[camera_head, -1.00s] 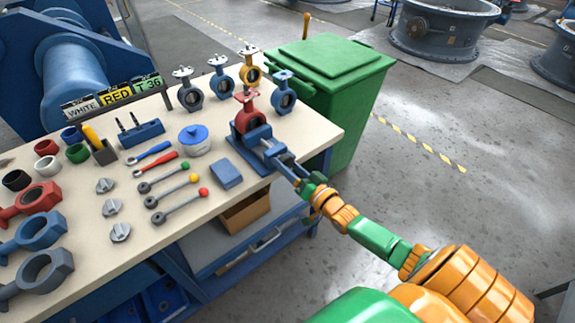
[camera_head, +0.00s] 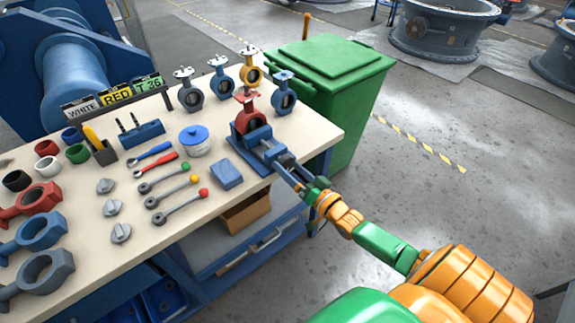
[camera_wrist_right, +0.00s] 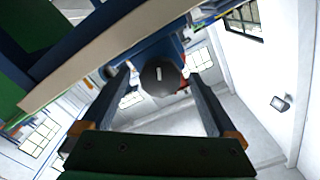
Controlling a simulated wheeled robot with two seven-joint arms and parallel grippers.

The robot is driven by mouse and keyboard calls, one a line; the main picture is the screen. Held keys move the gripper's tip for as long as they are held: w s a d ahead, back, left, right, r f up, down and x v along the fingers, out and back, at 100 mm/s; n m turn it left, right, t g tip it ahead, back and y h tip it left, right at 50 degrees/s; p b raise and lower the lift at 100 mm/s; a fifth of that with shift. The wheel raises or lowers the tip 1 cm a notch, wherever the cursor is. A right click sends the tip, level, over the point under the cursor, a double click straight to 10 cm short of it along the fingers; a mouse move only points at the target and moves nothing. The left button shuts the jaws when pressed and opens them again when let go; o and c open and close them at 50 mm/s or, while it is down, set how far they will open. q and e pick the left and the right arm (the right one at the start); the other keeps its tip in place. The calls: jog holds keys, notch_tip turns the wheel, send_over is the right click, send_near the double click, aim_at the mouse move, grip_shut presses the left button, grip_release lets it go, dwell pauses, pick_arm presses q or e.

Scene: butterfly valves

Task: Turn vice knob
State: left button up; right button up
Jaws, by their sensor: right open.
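The blue vice (camera_head: 258,145) sits at the right edge of the workbench with a red butterfly valve (camera_head: 249,112) in its jaws. The vice knob (camera_wrist_right: 160,77) is a dark round knob with a light mark, seen end-on in the right wrist view. My right gripper (camera_head: 290,170) reaches the front end of the vice from the lower right. In the right wrist view its two fingers (camera_wrist_right: 162,92) are open, one on each side of the knob, with gaps to it. In the head view the knob is hidden by the gripper. My left gripper is not seen.
The workbench (camera_head: 255,195) holds wrenches, small knobs, valve bodies and a blue block (camera_head: 226,175) left of the vice. Several butterfly valves stand behind it. A green bin (camera_head: 335,85) stands close beyond the bench's right end.

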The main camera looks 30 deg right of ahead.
jog(key=s, duration=0.5)
jog(key=shift+s+d, duration=0.2)
jog(key=shift+s, duration=0.15)
jog(key=s+a+f+n+g+h, duration=0.15)
jog(key=s+f+g, duration=0.3)
jog(key=f, duration=0.55)
jog(key=s+f+n+g, duration=0.25)
jog(key=s+f, duration=0.25)
jog(key=f, duration=0.6)
jog(key=s+a+f+n+g, duration=0.1)
jog(key=s+a+f+g, duration=0.2)
jog(key=s, duration=0.4)
jog(key=s+a+f+n+g, duration=0.2)
jog(key=s+f, duration=0.3)
jog(key=s, duration=0.3)
jog(key=s+a+f+n+g, duration=0.1)
jog(key=s+a+f+g, duration=0.3)
jog(key=s, duration=0.3)
jog(key=shift+s+a+n+g+p, duration=0.2)
jog(key=shift+s+n+g+p, duration=0.1)
jog(key=shift+s+n+g, duration=0.15)
jog(key=shift+w, duration=0.1)
